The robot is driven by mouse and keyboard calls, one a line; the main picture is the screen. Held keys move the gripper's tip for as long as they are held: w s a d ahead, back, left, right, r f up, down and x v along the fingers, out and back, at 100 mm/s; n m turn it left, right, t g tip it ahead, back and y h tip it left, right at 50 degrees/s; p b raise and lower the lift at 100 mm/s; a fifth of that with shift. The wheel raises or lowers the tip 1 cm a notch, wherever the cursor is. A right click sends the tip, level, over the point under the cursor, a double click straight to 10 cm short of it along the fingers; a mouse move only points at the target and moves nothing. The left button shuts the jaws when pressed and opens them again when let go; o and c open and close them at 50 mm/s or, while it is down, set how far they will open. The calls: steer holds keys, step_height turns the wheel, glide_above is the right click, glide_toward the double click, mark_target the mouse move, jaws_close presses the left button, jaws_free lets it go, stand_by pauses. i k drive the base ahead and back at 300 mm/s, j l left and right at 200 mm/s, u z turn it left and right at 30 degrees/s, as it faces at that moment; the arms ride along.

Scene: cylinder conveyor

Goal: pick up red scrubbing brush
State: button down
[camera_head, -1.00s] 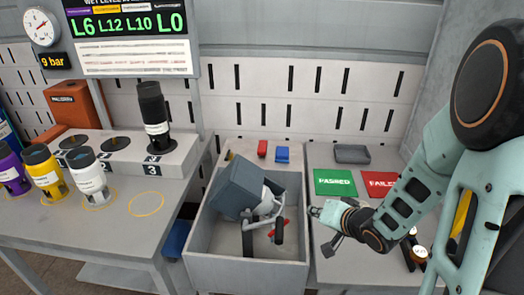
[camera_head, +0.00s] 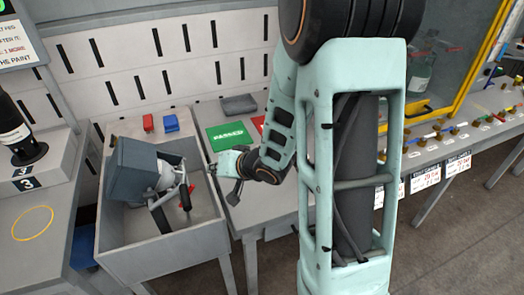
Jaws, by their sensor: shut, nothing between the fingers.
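A small red block (camera_head: 148,123), possibly the scrubbing brush, stands on the ledge behind the grey bin, left of a blue block (camera_head: 171,123). Its bristles are too small to make out. Another bit of red (camera_head: 190,189) shows inside the grey bin (camera_head: 160,258), partly hidden by a grey machine; I cannot tell what it is. My gripper (camera_head: 212,169) is shut and empty. It is by the bin's right rim, in front of the green mat and apart from both red things.
The grey boxy machine (camera_head: 137,172) with metal legs sticks up out of the bin. A green "PASSED" mat (camera_head: 231,136), a red mat (camera_head: 258,124) and a dark tray (camera_head: 239,104) lie on the bench. A yellow-framed cabinet (camera_head: 445,108) stands at the right.

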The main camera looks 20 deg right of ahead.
mark_target(148, 121)
steer(key=i+j, duration=0.15)
steer(key=j, duration=0.2)
steer(key=i+j, duration=0.2)
steer(key=j, duration=0.2)
steer(key=i+j, duration=0.15)
steer(key=j, duration=0.2)
